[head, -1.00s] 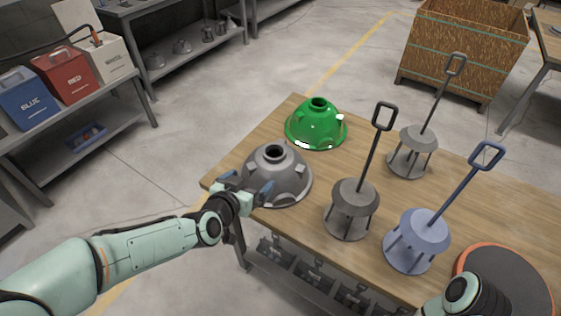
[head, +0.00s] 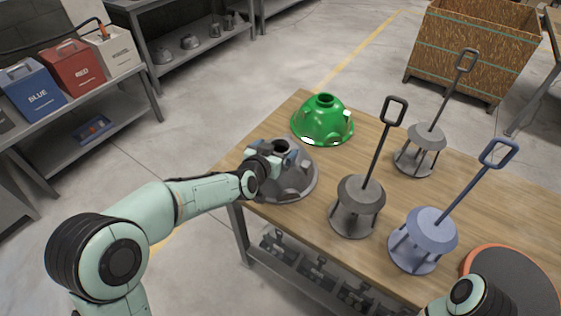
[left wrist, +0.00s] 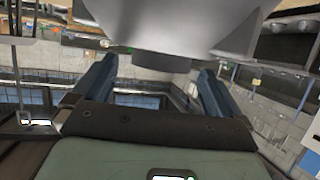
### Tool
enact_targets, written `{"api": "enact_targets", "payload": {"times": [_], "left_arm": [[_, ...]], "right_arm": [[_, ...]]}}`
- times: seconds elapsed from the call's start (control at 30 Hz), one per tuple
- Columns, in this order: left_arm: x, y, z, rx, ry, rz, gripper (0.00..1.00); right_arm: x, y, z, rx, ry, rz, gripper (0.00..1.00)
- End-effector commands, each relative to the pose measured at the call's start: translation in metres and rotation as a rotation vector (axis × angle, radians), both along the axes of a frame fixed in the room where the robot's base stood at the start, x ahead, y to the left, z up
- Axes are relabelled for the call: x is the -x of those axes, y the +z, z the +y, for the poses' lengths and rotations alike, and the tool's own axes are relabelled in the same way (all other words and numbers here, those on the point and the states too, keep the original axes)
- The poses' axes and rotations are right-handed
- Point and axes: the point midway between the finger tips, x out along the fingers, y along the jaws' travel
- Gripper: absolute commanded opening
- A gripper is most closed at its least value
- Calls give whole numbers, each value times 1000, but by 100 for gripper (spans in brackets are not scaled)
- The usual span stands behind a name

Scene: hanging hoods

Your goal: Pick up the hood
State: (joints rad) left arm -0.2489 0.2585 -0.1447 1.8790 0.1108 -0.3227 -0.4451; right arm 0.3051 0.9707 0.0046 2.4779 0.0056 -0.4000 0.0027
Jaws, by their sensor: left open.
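A grey hood (head: 298,183), dome-shaped with a collar on top, sits on the near left part of the wooden table. A green hood (head: 322,122) of the same shape sits behind it. My left gripper (head: 280,160) is over the grey hood near its collar and hides part of it. In the left wrist view, its two blue fingers (left wrist: 155,75) are spread apart. A large pale grey curved surface of the hood (left wrist: 175,20) and a darker ring (left wrist: 160,62) lie just beyond and between the fingertips. I cannot tell whether they touch. My right gripper's fingers do not show.
Two grey stands (head: 358,207) (head: 420,150) and a bluish stand (head: 423,240), all with tall handles, stand to the right on the table (head: 300,222). An orange-rimmed disc (head: 515,280) is at the lower right. Shelves with coloured boxes (head: 68,72) are at left.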

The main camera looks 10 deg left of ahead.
Motion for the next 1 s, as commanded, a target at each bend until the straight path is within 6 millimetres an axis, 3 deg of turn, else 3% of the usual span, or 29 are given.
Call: {"api": "enact_targets", "payload": {"times": [0.33,0.63,1.0], "left_arm": [[-9,-5,-1,1,0,1,100],[-9,-5,-1,0,0,1,4],[-9,4,-1,0,1,-4,4]], "right_arm": [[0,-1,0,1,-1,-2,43],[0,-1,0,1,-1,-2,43],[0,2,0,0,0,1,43]]}}
